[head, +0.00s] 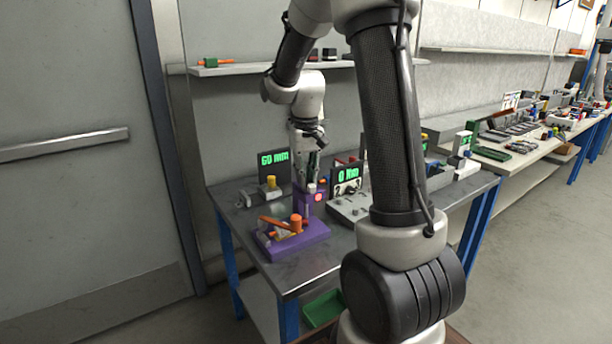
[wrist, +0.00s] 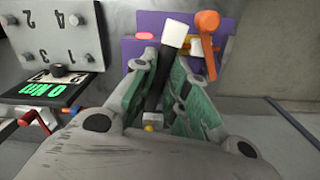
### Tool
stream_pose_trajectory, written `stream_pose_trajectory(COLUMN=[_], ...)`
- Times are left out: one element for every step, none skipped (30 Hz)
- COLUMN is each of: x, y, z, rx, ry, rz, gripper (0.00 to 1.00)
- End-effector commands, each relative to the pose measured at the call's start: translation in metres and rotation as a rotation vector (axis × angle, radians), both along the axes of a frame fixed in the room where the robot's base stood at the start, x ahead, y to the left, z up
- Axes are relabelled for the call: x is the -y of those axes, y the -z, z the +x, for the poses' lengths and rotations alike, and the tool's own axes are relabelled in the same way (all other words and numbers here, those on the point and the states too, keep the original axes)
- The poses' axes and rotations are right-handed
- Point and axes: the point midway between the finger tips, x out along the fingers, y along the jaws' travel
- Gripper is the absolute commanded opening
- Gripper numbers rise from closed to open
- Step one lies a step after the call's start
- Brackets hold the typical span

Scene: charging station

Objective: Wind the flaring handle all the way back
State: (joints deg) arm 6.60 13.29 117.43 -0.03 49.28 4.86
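The purple fixture (head: 296,240) stands on the front part of the bench and carries an orange handle with an upright knob (head: 296,222). In the wrist view the fixture (wrist: 136,50) lies beyond my fingertips, with the orange handle (wrist: 208,45) right of them. My gripper (head: 312,172) is above the back of the fixture, behind the handle and apart from it. In the wrist view my gripper's green-padded fingers (wrist: 165,72) close in around a black rod with a white end (wrist: 174,34). They seem to hold it; exact contact is hard to see.
A display reading 60 mm (head: 273,158) stands behind the fixture. A display reading 0 Nm (head: 347,175) and a numbered grey box (wrist: 52,38) are beside it. A shelf (head: 235,70) runs above the bench. The bench's front left is clear; my arm hides part of its right.

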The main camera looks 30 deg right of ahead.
Motion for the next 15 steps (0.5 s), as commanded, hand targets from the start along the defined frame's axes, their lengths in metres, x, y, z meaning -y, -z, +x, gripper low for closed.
stream_pose_trajectory(x=[-0.0002,-0.0003,-0.0003,-0.0003,-0.0003,-0.0003,-0.0003,-0.0003,-0.0003,-0.0003,-0.0003,-0.0003,-0.0003,-0.0002,-0.0002], y=[-0.0001,-0.0001,-0.0001,-0.0001,-0.0002,-0.0002,-0.0002,-0.0002,-0.0002,-0.0002,-0.0003,-0.0003,-0.0003,-0.0003,-0.0003], z=[0.0001,0.0002,0.0002,0.0002,0.0002,0.0001,0.0002,0.0002,0.0002,0.0002,0.0002,0.0002,0.0002,0.0001,0.0002], rx=[0.0,0.0,0.0,0.0,0.0,0.0,0.0,0.0,0.0,0.0,0.0,0.0,0.0,0.0,0.0], ry=[0.0,0.0,0.0,0.0,0.0,-0.001,-0.003,-0.006,-0.011,-0.016,-0.023,-0.035,-0.045,-0.057,-0.077], rz=[0.0,0.0,0.0,0.001,0.001,0.001,0.001,0.001,0.001,0.001,0.001,0.001,0.001,0.001,0.001], gripper=[0.0,0.0,0.0,0.0,0.0,0.0,0.0,0.0,0.0,0.0,0.0,0.0,0.0,0.0,0.0])
